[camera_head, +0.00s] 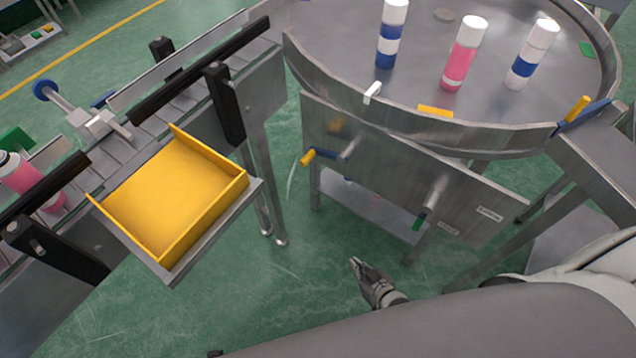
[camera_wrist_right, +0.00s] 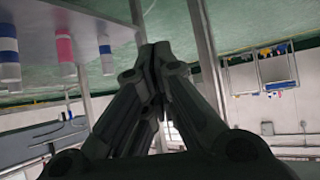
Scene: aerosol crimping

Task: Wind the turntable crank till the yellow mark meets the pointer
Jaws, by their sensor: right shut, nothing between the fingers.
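The round metal turntable (camera_head: 520,117) fills the top right of the head view. A yellow mark (camera_head: 435,111) lies on its near edge, to the right of the white pointer (camera_head: 372,92); they are apart. My right gripper (camera_head: 356,263) is shut and empty, below and in front of the panel, touching neither handle. Its closed fingers show in the right wrist view (camera_wrist_right: 154,52). My left gripper is out of view.
Three bottles stand on the turntable: blue-banded (camera_head: 389,35), pink (camera_head: 463,55) and blue-white (camera_head: 531,55). A green patch (camera_head: 587,50) lies near its right rim. A yellow tray (camera_head: 215,156) and conveyor stand left. A yellow peg (camera_head: 578,108) rises at right. Open floor lies between.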

